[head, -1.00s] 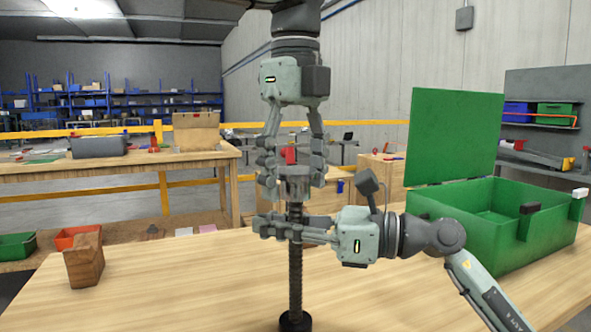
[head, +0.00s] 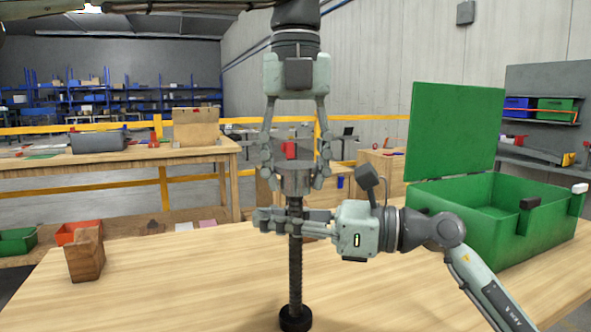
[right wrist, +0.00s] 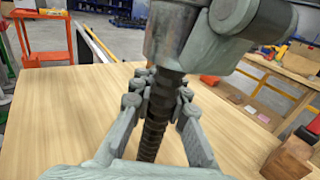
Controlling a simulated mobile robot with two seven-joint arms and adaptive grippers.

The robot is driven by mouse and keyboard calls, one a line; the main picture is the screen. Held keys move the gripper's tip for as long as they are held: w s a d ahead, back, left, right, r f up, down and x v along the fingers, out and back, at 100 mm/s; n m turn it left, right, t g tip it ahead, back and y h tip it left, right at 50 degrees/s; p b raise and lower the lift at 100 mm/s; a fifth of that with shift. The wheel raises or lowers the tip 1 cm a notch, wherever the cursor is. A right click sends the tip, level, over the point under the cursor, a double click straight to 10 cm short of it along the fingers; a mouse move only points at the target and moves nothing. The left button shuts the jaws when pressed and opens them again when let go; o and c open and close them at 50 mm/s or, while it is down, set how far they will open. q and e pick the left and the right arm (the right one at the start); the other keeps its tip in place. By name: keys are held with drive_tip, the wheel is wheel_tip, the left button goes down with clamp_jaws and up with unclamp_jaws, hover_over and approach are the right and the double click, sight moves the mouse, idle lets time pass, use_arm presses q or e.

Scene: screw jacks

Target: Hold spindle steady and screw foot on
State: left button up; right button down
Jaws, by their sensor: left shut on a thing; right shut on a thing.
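The spindle (head: 296,272) is a dark threaded rod, upright on a round black base (head: 295,319) on the table. It also shows in the right wrist view (right wrist: 154,130). My right gripper (head: 275,222) comes in level from the right and is shut on the spindle below its top; its fingers flank the thread in the right wrist view (right wrist: 157,98). The foot (head: 295,184), a grey metal piece, sits at the spindle's upper end, also seen in the right wrist view (right wrist: 170,38). My left gripper (head: 295,176) points down from above, shut on the foot. The threads inside the foot are hidden.
A green open-lidded box (head: 470,240) stands on the table at the right. A wooden block (head: 85,258) stands at the left edge. The wooden tabletop (head: 180,285) between block and spindle is clear. A red item shows between my left gripper's fingers; its distance is unclear.

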use_arm(q)
drive_tip(key=m, duration=0.6)
drive_tip(key=shift+f, duration=0.1)
drive_tip(key=m, duration=1.4)
drive_tip(key=o, duration=1.4)
wheel_tip(320, 180, up, 12)
